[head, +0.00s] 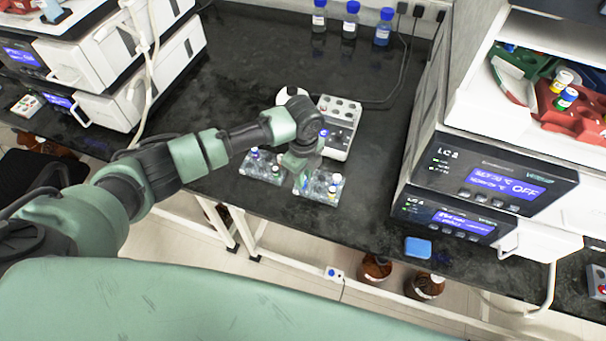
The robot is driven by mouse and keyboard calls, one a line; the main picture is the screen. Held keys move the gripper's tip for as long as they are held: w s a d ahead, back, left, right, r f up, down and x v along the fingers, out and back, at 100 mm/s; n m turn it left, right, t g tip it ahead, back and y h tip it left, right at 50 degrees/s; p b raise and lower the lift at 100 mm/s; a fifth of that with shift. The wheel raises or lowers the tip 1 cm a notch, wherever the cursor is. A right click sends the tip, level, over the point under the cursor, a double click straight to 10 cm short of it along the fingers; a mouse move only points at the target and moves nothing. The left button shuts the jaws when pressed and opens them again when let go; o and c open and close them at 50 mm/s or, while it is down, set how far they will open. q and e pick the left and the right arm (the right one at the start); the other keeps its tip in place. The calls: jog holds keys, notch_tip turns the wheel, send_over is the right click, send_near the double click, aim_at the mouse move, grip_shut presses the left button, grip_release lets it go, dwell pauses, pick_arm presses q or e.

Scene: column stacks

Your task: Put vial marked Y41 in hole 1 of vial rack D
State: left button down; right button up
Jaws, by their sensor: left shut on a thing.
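My left gripper (302,168) points down over the right one of two clear vial racks. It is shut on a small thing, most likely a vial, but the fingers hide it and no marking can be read. The rack letters, hole numbers and the Y41 mark are too small to read. My right gripper is not in view.
A white device with round wells (340,112) stands just behind the racks. Blue-capped bottles (351,20) stand at the back wall. Stacked LC 2 instruments (489,180) bound the right side. A blue block (418,248) lies near the front edge. The dark bench (240,85) is clear behind my arm.

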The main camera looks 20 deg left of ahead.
pick_arm(q)
jog(key=shift+f, duration=0.4)
jog(key=c, duration=1)
grip_release()
jog(key=shift+o, duration=0.2)
jog(key=shift+r, duration=0.15)
jog(key=shift+w+r+p, duration=0.15)
jog(key=shift+r+p, duration=0.7)
jog(key=shift+p, duration=0.05)
jog(key=shift+r+p, duration=2)
jog(key=shift+p, duration=0.25)
